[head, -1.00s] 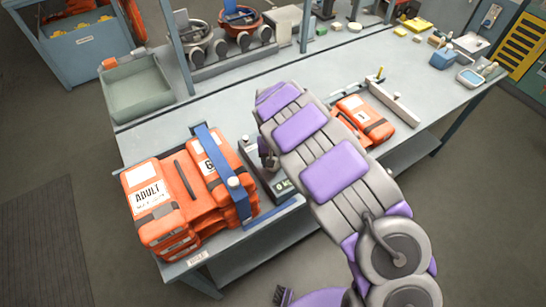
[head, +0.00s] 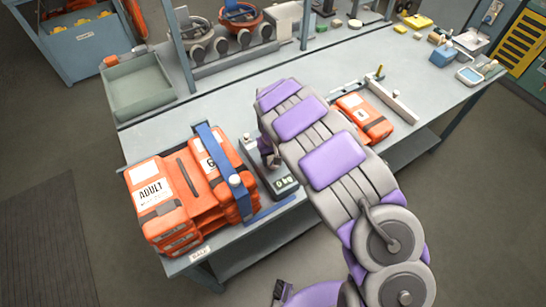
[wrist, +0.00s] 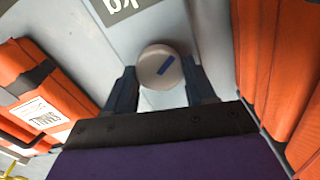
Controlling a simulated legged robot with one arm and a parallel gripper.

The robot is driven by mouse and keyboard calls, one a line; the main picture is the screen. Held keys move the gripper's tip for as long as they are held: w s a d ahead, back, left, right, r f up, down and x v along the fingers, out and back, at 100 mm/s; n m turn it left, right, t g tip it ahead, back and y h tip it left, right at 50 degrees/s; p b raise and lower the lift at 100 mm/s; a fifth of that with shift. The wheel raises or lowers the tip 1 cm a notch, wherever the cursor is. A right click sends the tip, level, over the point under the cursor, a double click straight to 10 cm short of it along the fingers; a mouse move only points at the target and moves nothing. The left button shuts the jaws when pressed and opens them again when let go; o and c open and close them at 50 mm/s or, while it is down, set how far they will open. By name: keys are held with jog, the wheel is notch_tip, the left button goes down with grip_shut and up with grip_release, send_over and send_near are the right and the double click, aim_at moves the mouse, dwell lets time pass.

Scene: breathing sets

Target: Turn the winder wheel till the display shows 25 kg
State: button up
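The weighing unit is a grey box (head: 258,172) on the bench, partly hidden by my arm. Its dark display (head: 285,183) appears to read 0 kg, though the digits are small. In the wrist view the display (wrist: 116,6) is upside down and cut off, with only "kg" legible. A round grey knob with a blue stripe (wrist: 158,68), apparently the winder wheel, stands between my fingertips. My gripper (wrist: 160,84) is open with one dark finger on each side of the knob; contact is not clear. In the head view my gripper (head: 268,154) is mostly hidden by the arm.
Orange packs marked ADULT (head: 165,200) lie left of the unit, with a blue upright bar (head: 222,165) close by. Another orange pack (head: 364,118) lies to the right, behind my arm. A green-grey tray (head: 141,92) stands at the back left.

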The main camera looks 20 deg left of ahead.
jog(key=o, duration=0.4)
jog(key=shift+a, duration=0.1)
notch_tip(320, 180, up, 17)
jog(key=p, duration=0.1)
dwell(0.4)
jog(key=shift+r, duration=0.1)
